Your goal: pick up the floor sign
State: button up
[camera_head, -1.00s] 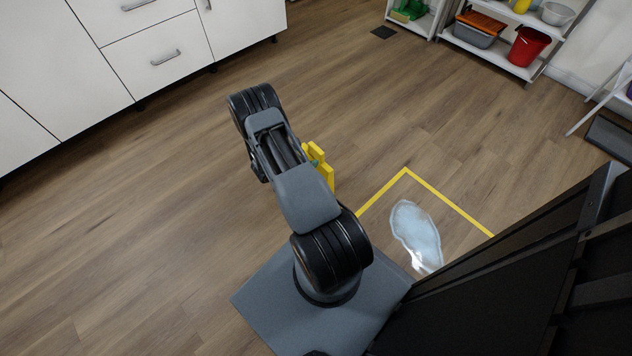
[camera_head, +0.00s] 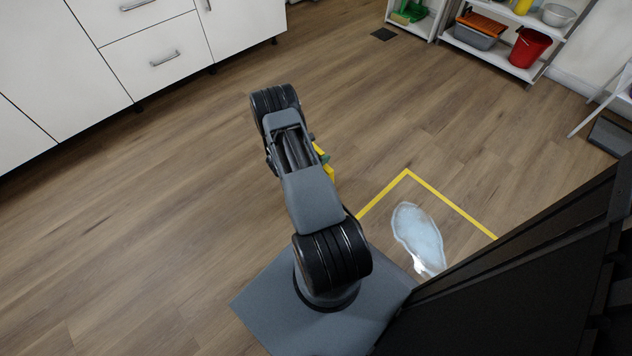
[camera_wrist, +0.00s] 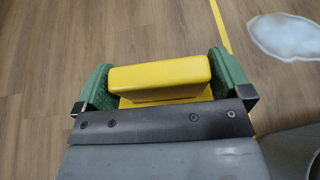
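The yellow floor sign (camera_wrist: 158,76) sits between the green-padded fingers of my gripper (camera_wrist: 164,68) in the wrist view. The pads appear to touch both ends of its top, so the gripper looks shut on it. In the head view my arm hides most of the sign (camera_head: 330,173); a small yellow part shows right of the arm, beside a green finger pad (camera_head: 325,158). The sign's lower part is hidden, so I cannot tell whether it touches the floor.
A pale puddle (camera_head: 419,238) lies inside a yellow taped outline (camera_head: 450,204) to the right. White cabinets (camera_head: 150,55) stand at the upper left. A white shelf (camera_head: 490,52) with a red bucket (camera_head: 528,47) stands at the upper right. The middle floor is clear.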

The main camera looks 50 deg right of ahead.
jog(key=c, duration=1)
jog(key=shift+c, duration=0.5)
jog(key=shift+r, duration=0.15)
